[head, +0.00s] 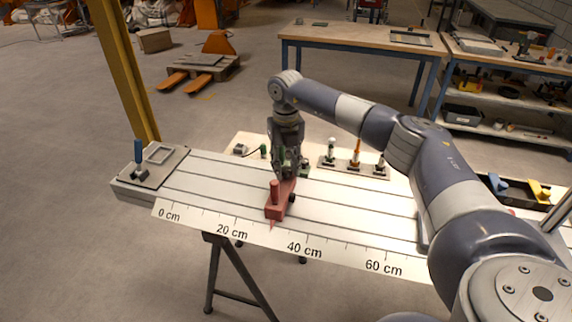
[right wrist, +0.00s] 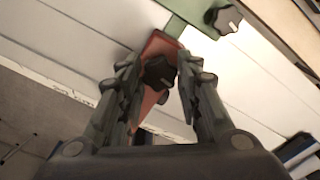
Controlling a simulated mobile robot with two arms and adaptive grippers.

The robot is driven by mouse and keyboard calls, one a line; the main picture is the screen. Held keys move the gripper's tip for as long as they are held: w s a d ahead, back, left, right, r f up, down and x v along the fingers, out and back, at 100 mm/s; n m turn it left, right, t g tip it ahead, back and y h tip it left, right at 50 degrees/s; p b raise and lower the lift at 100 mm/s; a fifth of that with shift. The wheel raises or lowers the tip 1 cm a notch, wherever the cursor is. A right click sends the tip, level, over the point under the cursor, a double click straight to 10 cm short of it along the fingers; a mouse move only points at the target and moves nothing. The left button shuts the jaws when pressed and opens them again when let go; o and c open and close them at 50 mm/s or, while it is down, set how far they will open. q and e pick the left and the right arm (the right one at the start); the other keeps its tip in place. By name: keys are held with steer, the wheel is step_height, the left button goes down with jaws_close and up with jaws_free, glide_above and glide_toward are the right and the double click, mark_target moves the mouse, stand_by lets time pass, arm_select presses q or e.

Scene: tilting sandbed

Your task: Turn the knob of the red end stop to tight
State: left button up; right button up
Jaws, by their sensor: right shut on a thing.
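The red end stop (head: 279,206) sits on the pale slotted bed, near the 30 cm part of the scale, with an upright red post at its front. In the right wrist view its red body (right wrist: 158,48) runs between my fingers, with a black knob (right wrist: 160,72) on it. My right gripper (head: 287,174) is over the back part of the end stop. In the right wrist view its fingers (right wrist: 158,80) are shut on the knob from both sides. The knob's tightness cannot be told. My left gripper is not in view.
A green piece (right wrist: 180,27) with another black knob (right wrist: 223,18) lies close beyond the red end stop. A board (head: 352,170) with several small upright tools stands behind the bed. A blue-handled clamp (head: 139,158) is at the bed's left end.

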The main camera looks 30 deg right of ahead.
mark_target(286, 169)
steer(key=shift+w+r, duration=0.1)
stand_by(0.3)
steer(key=o, duration=1)
steer(key=shift+o, duration=0.2)
step_height(286, 169, up, 12)
